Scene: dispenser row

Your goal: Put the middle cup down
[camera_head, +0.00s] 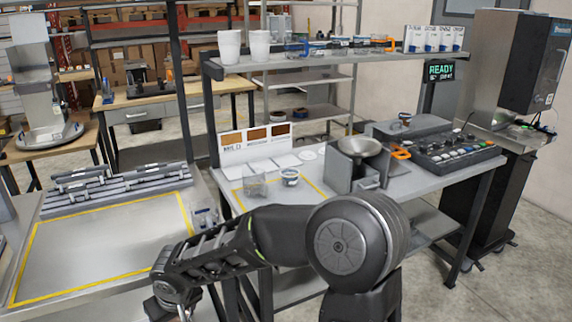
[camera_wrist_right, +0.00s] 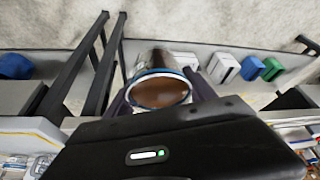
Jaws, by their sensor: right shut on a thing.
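In the right wrist view a round metal cup (camera_wrist_right: 160,92) with a blue rim and brown contents sits between the dark fingers of my right gripper (camera_wrist_right: 160,80), which is shut on it. In the head view my right arm reaches to the lower left, over the front of the left table; its wrist end is at the bottom edge and the held cup cannot be made out there. My left gripper is not in view.
The left table (camera_head: 100,250) has a bare yellow-outlined area, with grey racks (camera_head: 115,185) behind it. The right table holds a metal funnel device (camera_head: 358,160) and a button panel (camera_head: 455,150). A shelf (camera_head: 290,62) with white cups (camera_head: 230,47) runs above.

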